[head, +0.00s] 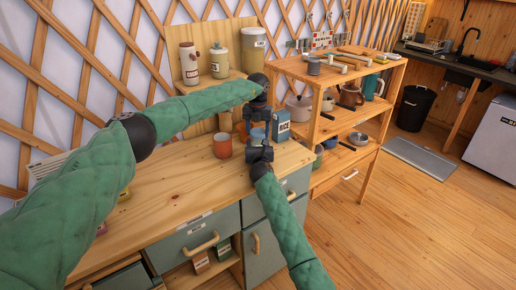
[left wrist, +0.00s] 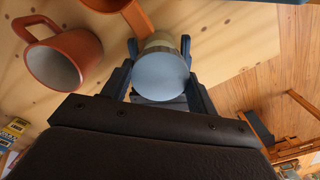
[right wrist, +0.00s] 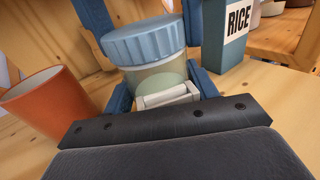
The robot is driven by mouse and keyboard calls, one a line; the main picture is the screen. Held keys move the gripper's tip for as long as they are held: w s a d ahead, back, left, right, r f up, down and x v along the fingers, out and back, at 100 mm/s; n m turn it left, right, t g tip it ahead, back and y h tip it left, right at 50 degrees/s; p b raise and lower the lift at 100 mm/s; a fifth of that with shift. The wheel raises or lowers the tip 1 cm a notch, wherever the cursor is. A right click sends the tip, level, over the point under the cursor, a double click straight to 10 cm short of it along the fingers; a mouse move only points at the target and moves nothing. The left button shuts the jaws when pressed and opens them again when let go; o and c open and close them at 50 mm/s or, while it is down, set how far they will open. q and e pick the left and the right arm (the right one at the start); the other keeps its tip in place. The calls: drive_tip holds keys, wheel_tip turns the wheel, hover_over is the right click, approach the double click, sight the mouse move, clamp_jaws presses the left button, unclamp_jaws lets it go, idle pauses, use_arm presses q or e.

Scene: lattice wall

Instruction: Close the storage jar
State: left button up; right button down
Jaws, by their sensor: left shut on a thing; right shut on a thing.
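The storage jar (right wrist: 155,75) is a small clear jar with pale contents, standing upright on the wooden counter. Its ribbed blue lid (right wrist: 145,40) sits on the mouth in the right wrist view; I cannot tell how tightly. The lid's round top (left wrist: 160,75) fills the space between my left fingers in the left wrist view. My left gripper (head: 258,116) comes from above and is shut on the lid. My right gripper (head: 258,150) comes from the front, low, and is shut on the jar body. In the head view both grippers mostly hide the jar (head: 257,133).
An orange mug (head: 222,146) stands close left of the jar, also seen in the right wrist view (right wrist: 40,105). A blue rice box (head: 281,125) stands close right. Canisters (head: 221,60) stand on a raised shelf behind. The counter's left part (head: 165,190) is mostly clear.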

use_arm(q)
drive_tip(key=m, duration=0.3)
drive_tip(key=shift+m, duration=0.4)
drive_tip(key=o, duration=1.2)
drive_tip(key=shift+c, duration=0.2)
wheel_tip(320, 180, up, 12)
use_arm(e)
unclamp_jaws()
